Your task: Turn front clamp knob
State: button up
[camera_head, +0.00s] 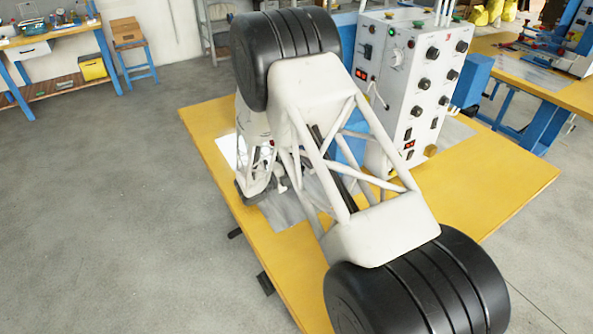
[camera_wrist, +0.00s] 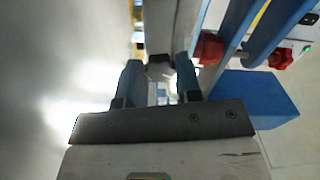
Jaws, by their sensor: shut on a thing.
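In the wrist view, my gripper (camera_wrist: 158,64) has its two blue-grey fingers on either side of a dark knob (camera_wrist: 160,70). It is shut on this knob, which I take to be the front clamp knob. The fingers cover its sides, so its turn angle cannot be read. A red knob (camera_wrist: 208,48) sits just right of the right finger, apart from it.
A second red knob (camera_wrist: 281,58) and blue machine parts (camera_wrist: 255,97) lie to the right in the wrist view. A grey control cabinet (camera_head: 397,105) stands on the yellow table (camera_head: 505,185) behind my arm. The floor on the left is clear.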

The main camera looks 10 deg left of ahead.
jog(key=shift+n, duration=0.5)
jog(key=o, duration=0.9)
jog(key=shift+v, duration=3.9)
jog(key=shift+r, duration=0.1)
jog(key=shift+d, duration=0.1)
